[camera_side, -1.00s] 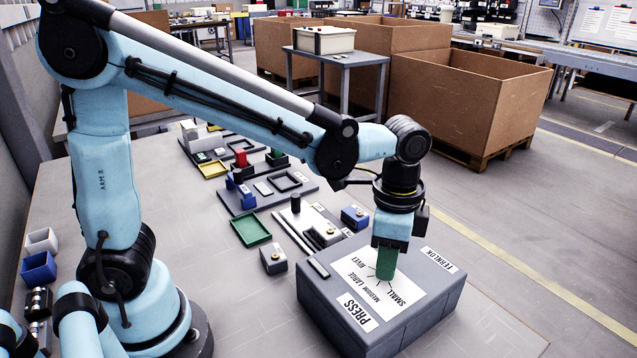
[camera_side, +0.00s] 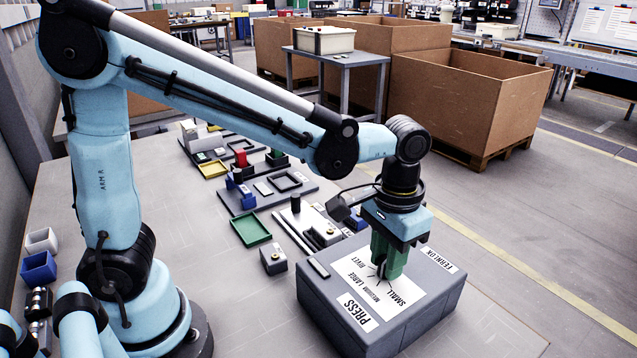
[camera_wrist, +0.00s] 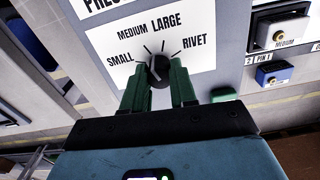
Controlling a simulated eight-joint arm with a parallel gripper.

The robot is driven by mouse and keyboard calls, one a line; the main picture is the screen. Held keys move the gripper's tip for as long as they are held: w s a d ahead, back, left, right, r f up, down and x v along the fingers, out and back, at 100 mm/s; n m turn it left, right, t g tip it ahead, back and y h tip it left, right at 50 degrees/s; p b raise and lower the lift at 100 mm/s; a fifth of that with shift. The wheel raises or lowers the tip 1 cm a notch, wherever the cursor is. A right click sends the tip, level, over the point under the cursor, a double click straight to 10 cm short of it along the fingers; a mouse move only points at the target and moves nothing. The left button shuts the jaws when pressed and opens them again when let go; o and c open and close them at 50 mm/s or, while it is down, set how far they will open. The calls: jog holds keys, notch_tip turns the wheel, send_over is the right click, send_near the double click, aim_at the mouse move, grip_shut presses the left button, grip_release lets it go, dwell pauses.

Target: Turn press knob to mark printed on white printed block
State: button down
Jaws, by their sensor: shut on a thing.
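The grey press box (camera_side: 345,325) has a white dial plate (camera_side: 405,291) with the words SMALL, MEDIUM, LARGE and RIVET around its knob. In the wrist view the dark round press knob (camera_wrist: 159,70) sits between my green fingers. My gripper (camera_wrist: 159,88) is shut on it; it shows from outside in the side view (camera_side: 384,268). Tick lines fan out above the knob, but I cannot tell which one its pointer meets. A white printed block (camera_wrist: 281,32) at the upper right of the wrist view carries the word MEDIUM and a brass-coloured round piece.
A blue block (camera_wrist: 273,75) lies below the white block, near a PIN 1 label. In the side view, a green tray (camera_side: 250,230) and several fixtures stand left of the press. Open floor lies to the right.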

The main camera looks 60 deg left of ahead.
jog(key=shift+n, duration=0.4)
jog(key=c, duration=0.9)
grip_release()
notch_tip(320, 180, up, 12)
dwell(0.4)
jog(key=s+a+f+t, duration=0.5)
jog(key=a+f+t, duration=0.2)
jog(key=a, duration=0.5)
jog(key=shift+a+f, duration=0.25)
jog(key=shift+f, duration=0.5)
